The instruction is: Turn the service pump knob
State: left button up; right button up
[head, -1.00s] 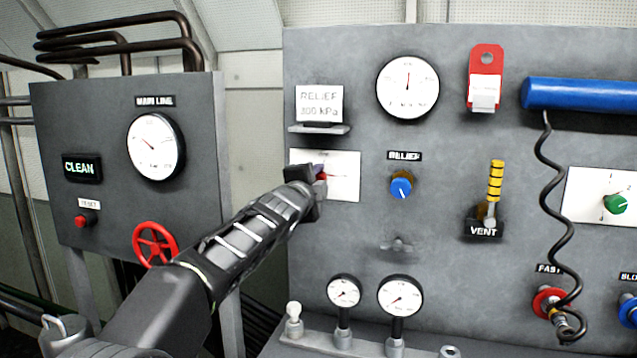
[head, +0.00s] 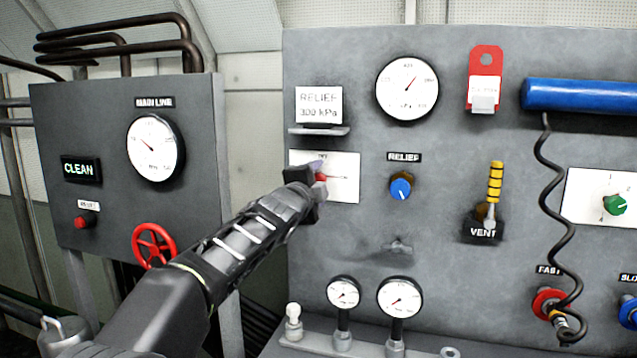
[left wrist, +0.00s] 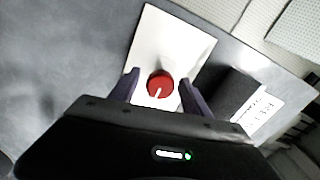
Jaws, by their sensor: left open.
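A red knob (head: 320,178) with a white pointer line sits on a white plate (head: 346,188) on the grey panel. It shows clearly in the left wrist view (left wrist: 160,84), its pointer line toward the lower left. My left gripper (head: 308,184) is at the plate, covering its left part and most of the knob in the head view. In the left wrist view its two fingers (left wrist: 160,90) are open, one on each side of the knob, with gaps showing. The plate's lettering is mostly hidden or unreadable. My right gripper is not in view.
A relief sign (head: 319,105) on a small shelf is just above the plate. A blue relief knob (head: 401,188) and a yellow vent lever (head: 495,185) are to the right. A green knob (head: 614,204) is farther right. A red handwheel (head: 154,245) is left, near my arm.

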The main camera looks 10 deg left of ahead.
pick_arm(q)
jog(key=s+b, duration=0.6)
jog(key=s, duration=0.1)
jog(key=shift+s+a, duration=0.25)
